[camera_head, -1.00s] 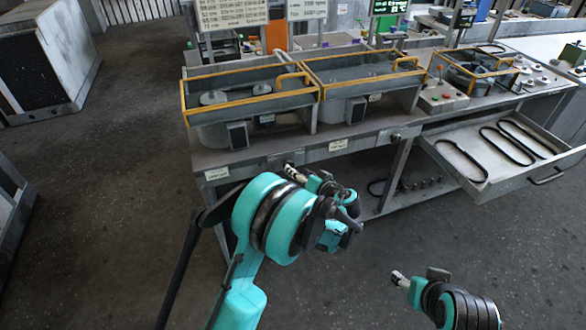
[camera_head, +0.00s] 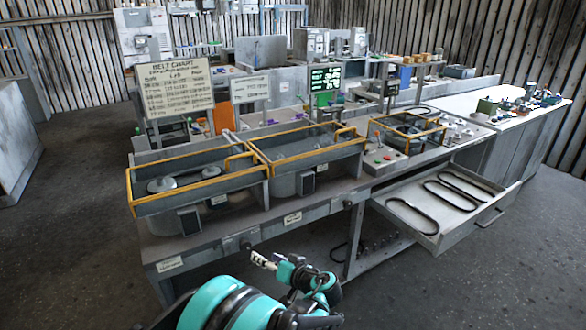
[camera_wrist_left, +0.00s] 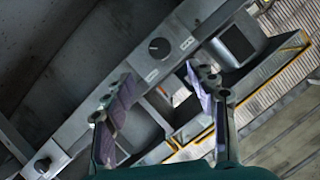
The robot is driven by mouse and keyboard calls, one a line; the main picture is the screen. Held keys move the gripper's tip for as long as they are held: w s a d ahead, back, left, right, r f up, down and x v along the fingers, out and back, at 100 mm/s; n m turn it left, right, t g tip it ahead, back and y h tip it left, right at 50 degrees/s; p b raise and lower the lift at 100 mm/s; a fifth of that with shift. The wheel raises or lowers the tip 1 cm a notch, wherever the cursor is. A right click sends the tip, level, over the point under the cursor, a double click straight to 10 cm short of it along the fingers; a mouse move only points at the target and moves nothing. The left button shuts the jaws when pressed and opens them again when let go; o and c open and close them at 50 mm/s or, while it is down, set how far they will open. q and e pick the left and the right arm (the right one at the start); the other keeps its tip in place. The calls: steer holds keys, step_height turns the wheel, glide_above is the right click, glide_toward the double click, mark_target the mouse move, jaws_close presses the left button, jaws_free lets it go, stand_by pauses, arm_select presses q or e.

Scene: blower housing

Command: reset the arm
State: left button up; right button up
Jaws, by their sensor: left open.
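My left arm, teal and black, comes in at the bottom of the head view. Its gripper (camera_head: 262,260) is in front of the workbench's front edge, below the yellow-railed housings. In the left wrist view my left gripper (camera_wrist_left: 156,88) has its two fingers spread wide with nothing between them. Beyond the fingers, the grey bench front with a black knob (camera_wrist_left: 159,48) shows. Whether the fingers touch the bench cannot be told, but they look apart from it. My right gripper is in neither view.
The grey workbench (camera_head: 330,208) carries two open housings with yellow rails (camera_head: 195,184) and (camera_head: 310,150). An open drawer (camera_head: 470,222) with black belts juts out at the right. A belt chart sign (camera_head: 178,88) stands behind. Floor at the lower right is clear.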

arm_select(q)
steer(key=s+a+r+m+g+h, duration=0.1)
steer(key=s+a+r+h, duration=0.1)
steer(key=s+a+r, duration=0.3)
steer(key=s+a+m+g+h, duration=0.1)
steer(key=s+a+g+h, duration=0.15)
steer(key=s, duration=0.55)
steer(key=s+d+h, duration=0.1)
steer(key=s+h, duration=0.4)
steer(key=s, duration=1)
steer(key=shift+s+d+f+m+t, duration=0.15)
steer(key=shift+s+d+m+t, duration=0.2)
steer(key=shift+t, duration=0.1)
steer(key=shift+w+h, duration=0.1)
steer(key=shift+h, duration=0.15)
